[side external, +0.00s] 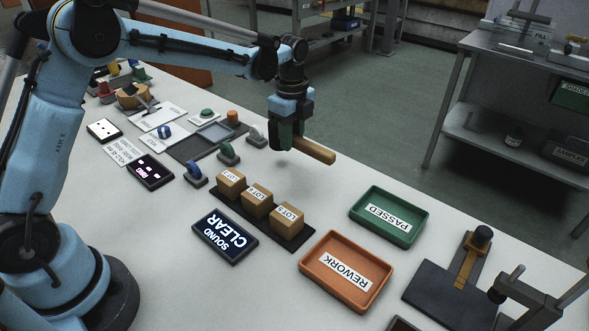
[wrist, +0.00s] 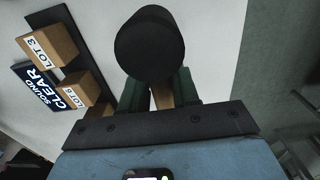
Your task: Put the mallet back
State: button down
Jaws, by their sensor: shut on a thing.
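My gripper (side external: 287,138) is shut on the mallet and holds it above the table, beyond the row of lot blocks. The mallet's wooden handle (side external: 316,152) sticks out to the right of the fingers in the side view. In the wrist view, the mallet's round black head (wrist: 150,46) is close to the camera, with a short piece of wood between the green fingers of my gripper (wrist: 162,95). The head is not clearly seen in the side view. Nothing marked as the mallet's place can be made out.
Wooden lot blocks (side external: 257,201) stand on a dark strip beside the SOUND CLEAR display (side external: 225,236). The green PASSED tray (side external: 412,217) and orange REWORK tray (side external: 318,270) lie to the right. A dark fixture (side external: 445,300) stands at the front right. Stamps and a grey tray (side external: 182,153) lie left.

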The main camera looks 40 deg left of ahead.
jog(key=shift+w+a+f, duration=0.25)
jog(key=shift+a+f, duration=0.1)
jog(key=shift+a, duration=0.1)
jog(key=shift+f, duration=1.95)
jog(key=shift+f, duration=0.15)
jog(key=c, duration=0.8)
grip_release()
